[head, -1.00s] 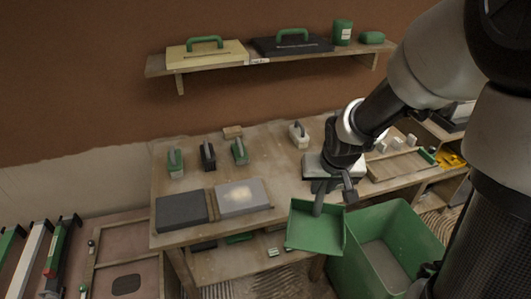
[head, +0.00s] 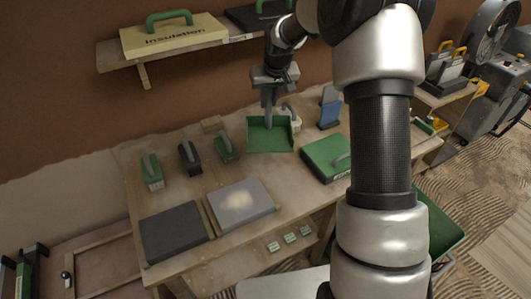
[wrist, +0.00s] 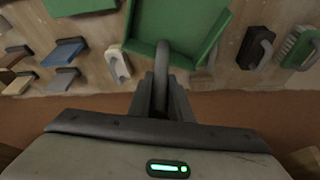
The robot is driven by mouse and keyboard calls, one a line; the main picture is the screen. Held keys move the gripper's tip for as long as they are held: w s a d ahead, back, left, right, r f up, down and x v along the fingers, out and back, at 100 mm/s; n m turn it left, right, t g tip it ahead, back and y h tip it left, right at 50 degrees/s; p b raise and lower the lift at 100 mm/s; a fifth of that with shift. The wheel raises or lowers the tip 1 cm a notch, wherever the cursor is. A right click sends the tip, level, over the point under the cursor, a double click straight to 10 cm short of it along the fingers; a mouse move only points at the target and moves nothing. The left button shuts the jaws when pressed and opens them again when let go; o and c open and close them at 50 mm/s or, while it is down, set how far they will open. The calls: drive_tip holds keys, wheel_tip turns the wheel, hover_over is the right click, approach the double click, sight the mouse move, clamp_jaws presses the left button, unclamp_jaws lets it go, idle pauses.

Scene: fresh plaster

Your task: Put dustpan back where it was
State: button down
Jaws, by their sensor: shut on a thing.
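I cannot tell whether the pan touches the bench top.
Upright tools (head: 190,157) stand left of the dustpan. A green case (head: 322,158) and a blue tool (head: 329,108) are right. Dark and pale slabs (head: 240,204) lie in front. A shelf (head: 120,58) overhangs behind. A green bin (head: 440,222) stands lower right.

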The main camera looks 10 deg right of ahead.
drive_tip(key=w+f+b, duration=0.1)
drive_tip(key=w+f, duration=0.3)
drive_tip(key=w, duration=0.5)
wheel_tip(320, 180, down, 10)
drive_tip(key=shift+d+r+n, duration=0.25)
drive_tip(key=shift+n, duration=0.05)
drive_tip(key=shift+f, duration=0.1)
drive_tip(key=shift+f, duration=0.2)
drive_tip(key=c, duration=1.6)
unclamp_jaws()
drive_tip(key=shift+r, duration=0.1)
drive_tip(key=shift+r, duration=0.1)
